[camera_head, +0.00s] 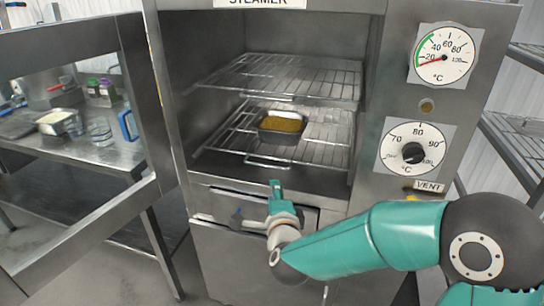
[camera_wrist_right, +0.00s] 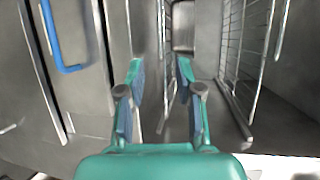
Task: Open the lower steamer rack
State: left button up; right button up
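The lower steamer rack (camera_head: 325,147) is a wire shelf inside the open steamer, with a handle loop (camera_head: 267,166) at its front. A small metal tray of yellow food (camera_head: 283,122) sits on it. My right gripper (camera_head: 276,188) is just below and in front of that loop, with the fingers pointing into the steamer. In the right wrist view the gripper (camera_wrist_right: 160,68) is open, its two fingers apart. The lower rack (camera_wrist_right: 168,50) shows edge-on beyond and between them; I cannot tell whether they touch it. My left gripper is not in view.
The upper rack (camera_head: 290,75) is above, also seen in the wrist view (camera_wrist_right: 245,60). A drawer front (camera_head: 220,207) with a blue handle (camera_wrist_right: 62,45) lies below. The steamer door (camera_head: 135,70) stands open at left. A metal table (camera_head: 90,150) is behind it.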

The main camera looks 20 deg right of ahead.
jog(key=p+x, duration=0.1)
jog(key=x, duration=0.4)
jog(key=p+x, duration=0.1)
jog(key=x, duration=0.5)
jog(key=p+x, duration=0.1)
jog(key=x, duration=0.4)
jog(key=shift+w+d+f+p, duration=0.1)
jog(key=shift+w+f+p, duration=0.1)
jog(key=shift+f+p, duration=0.1)
grip_shut()
